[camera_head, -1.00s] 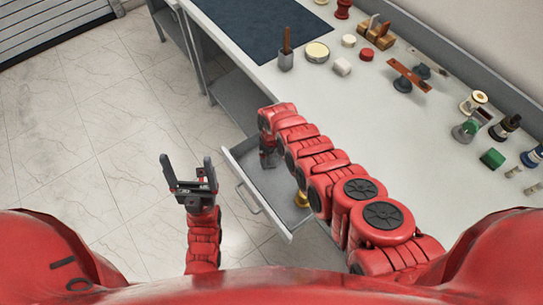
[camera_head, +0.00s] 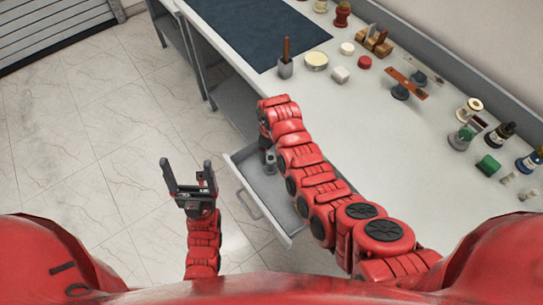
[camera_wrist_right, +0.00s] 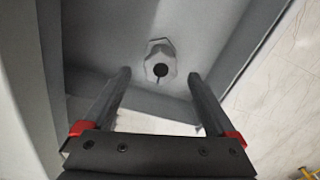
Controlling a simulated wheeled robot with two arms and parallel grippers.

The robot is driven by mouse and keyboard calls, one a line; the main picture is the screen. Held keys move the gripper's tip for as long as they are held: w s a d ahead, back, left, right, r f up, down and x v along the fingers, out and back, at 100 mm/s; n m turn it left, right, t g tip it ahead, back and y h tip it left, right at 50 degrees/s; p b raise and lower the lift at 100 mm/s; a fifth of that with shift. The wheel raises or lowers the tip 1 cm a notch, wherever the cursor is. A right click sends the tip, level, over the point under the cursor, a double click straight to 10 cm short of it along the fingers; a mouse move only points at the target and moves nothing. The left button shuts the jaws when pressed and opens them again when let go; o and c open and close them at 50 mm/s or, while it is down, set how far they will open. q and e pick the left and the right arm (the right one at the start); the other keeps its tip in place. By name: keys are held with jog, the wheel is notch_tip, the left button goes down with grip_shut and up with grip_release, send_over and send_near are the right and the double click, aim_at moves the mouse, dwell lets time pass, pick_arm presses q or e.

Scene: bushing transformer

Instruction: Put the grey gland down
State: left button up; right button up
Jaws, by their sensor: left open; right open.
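The grey gland (camera_wrist_right: 158,60) is a hexagonal fitting with a dark round hole, on the grey floor of the open drawer (camera_head: 243,198). In the right wrist view it lies just beyond and between the fingertips of my right gripper (camera_wrist_right: 159,76), with a visible gap to each finger. The right gripper is open and empty. My left gripper (camera_head: 186,164) is open and empty above the tiled floor, left of the drawer.
The workbench (camera_head: 350,110) carries a dark mat (camera_head: 255,30), a grey cup with a brown-handled tool (camera_head: 286,58), a red-brown bar on a dark base (camera_head: 404,82) and several bottles and small parts. A small yellow thing (camera_wrist_right: 308,173) shows at the wrist view's corner. Drawer walls surround the gland.

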jog(key=shift+s+r+b, duration=0.1)
jog(key=shift+r+b, duration=0.4)
jog(key=shift+r, duration=1.55)
jog(key=shift+s+f, duration=0.1)
